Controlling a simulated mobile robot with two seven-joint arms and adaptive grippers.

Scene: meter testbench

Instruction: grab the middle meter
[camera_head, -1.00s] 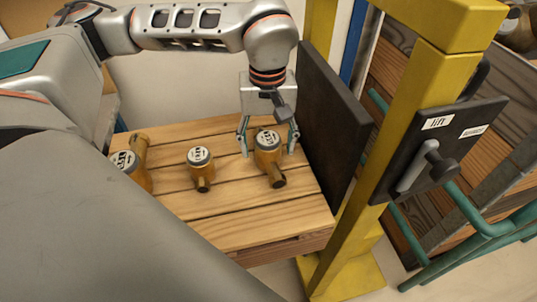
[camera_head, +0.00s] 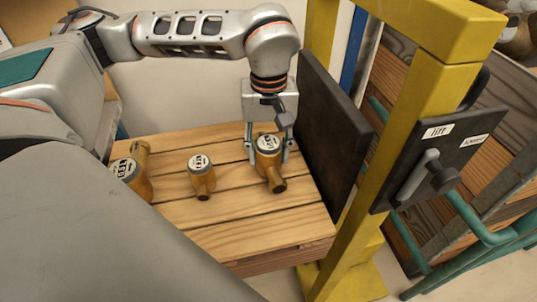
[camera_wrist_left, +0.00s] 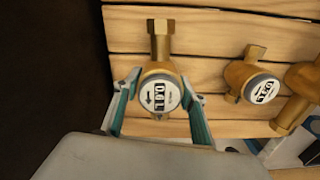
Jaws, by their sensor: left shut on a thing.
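Three brass meters with white round dials stand on a slatted wooden pallet. The middle meter (camera_head: 201,178) stands free, and it also shows in the left wrist view (camera_wrist_left: 250,82). The right meter (camera_head: 270,162) is between the fingers of my left gripper (camera_head: 268,158). In the left wrist view, the gripper (camera_wrist_left: 157,104) is shut on this right meter (camera_wrist_left: 160,70), one finger on each side of its body. The left meter (camera_head: 133,172) stands near the pallet's left edge, partly cut off in the left wrist view (camera_wrist_left: 300,95). My right gripper is not in view.
The wooden pallet (camera_head: 250,222) is bare at its front. A dark upright panel (camera_head: 332,135) stands close to the right of the held meter. A yellow frame (camera_head: 405,140) with a black lever plate labelled "lift" (camera_head: 440,150) is farther right.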

